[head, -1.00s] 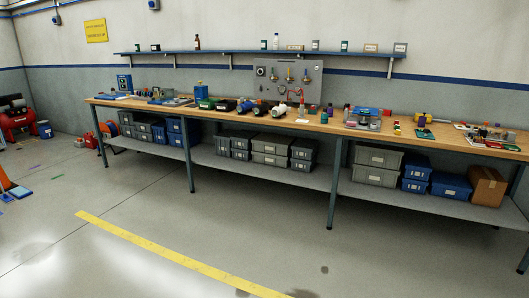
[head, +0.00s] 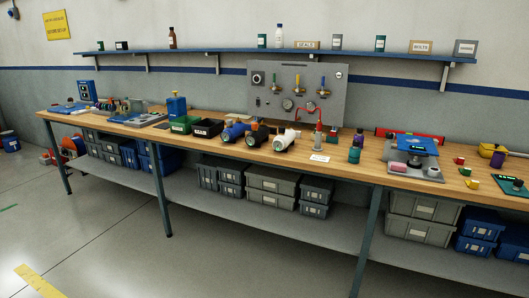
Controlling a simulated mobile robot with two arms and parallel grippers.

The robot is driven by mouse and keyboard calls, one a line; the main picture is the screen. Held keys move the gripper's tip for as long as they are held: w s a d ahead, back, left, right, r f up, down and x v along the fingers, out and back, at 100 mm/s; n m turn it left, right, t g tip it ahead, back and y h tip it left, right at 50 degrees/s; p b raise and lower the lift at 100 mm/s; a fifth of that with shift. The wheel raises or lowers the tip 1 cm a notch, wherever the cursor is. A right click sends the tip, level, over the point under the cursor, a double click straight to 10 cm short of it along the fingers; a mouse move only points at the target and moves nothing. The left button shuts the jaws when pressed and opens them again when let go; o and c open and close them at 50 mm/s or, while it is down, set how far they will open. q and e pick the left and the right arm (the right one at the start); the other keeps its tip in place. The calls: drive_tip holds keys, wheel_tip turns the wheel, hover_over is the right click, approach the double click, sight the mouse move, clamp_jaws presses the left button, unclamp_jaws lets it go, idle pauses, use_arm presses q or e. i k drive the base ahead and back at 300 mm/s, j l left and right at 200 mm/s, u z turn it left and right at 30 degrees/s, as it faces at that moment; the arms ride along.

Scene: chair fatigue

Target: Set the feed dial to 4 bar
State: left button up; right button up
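A grey panel (head: 297,92) stands upright at the back of the long workbench, near the middle of the head view. A dark round dial or knob (head: 258,78) is at its upper left. A red hose or pipe (head: 308,107) shows at the lower middle. The markings and the feed dial's setting are too small to read. Neither of my grippers shows in the head view.
The wooden workbench (head: 205,151) runs across the view. A shelf is above, grey bins below.

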sight(257, 78)
drive_tip(key=i, duration=2.45)
